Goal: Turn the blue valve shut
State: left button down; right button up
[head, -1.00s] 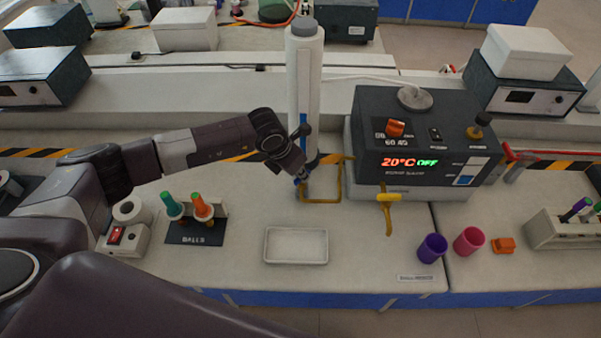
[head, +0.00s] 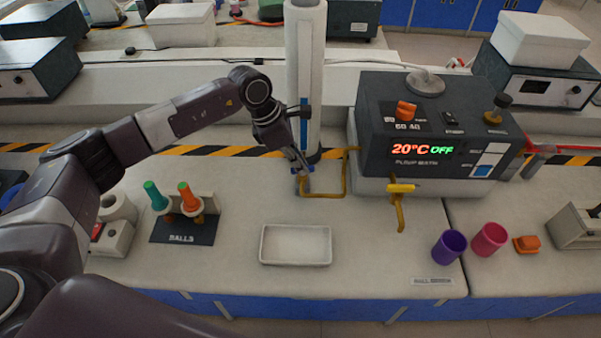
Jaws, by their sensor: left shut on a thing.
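The blue valve (head: 306,187) sits low at the foot of the white column (head: 305,50), at the left end of the yellow pipe (head: 328,194). Only a little blue shows; my gripper hides much of it. My left gripper (head: 302,170) comes down from above and is shut on the valve. The exact turn of its handle is too small to tell. My right gripper is out of view.
The dark bath unit (head: 430,125), reading 20°C OFF, stands right of the column. A yellow tap (head: 401,188) sticks out below it. A white tray (head: 296,262), purple cup (head: 449,247) and pink cup (head: 489,239) stand in front.

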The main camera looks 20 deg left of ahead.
pick_arm(q)
jog(key=shift+w+m+g+b, duration=0.1)
jog(key=shift+m+g+b, duration=0.3)
jog(key=shift+m+b, duration=0.7)
jog(key=c, duration=2)
grip_release()
jog(key=v, duration=1.2)
jog(key=shift+a, duration=0.1)
jog(key=shift+r, duration=0.1)
